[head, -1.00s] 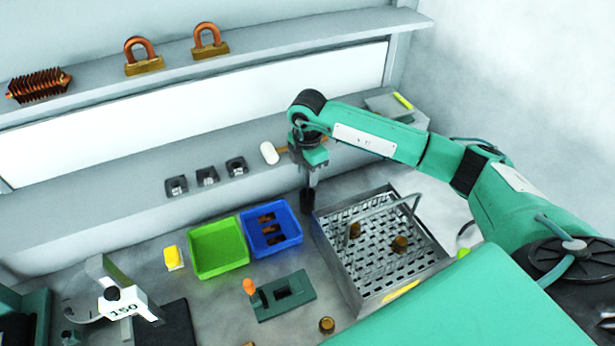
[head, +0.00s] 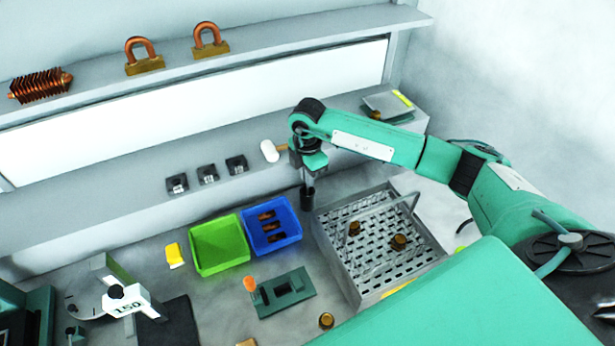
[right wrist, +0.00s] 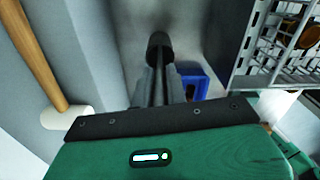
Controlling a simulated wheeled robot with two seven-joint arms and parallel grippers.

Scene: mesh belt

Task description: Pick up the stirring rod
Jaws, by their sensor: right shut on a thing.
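My right gripper (head: 308,184) points down beside the shelf, behind the wire-handled basket and to the right of the blue bin. It is shut on a dark stirring rod (head: 307,200), whose thick black end hangs below the fingers. In the right wrist view the fingers (right wrist: 157,82) close around the rod (right wrist: 158,44), with its black end beyond the tips. The rod's upper part is hidden by the gripper. Whether its lower end touches the bench is unclear. My left gripper is in neither view.

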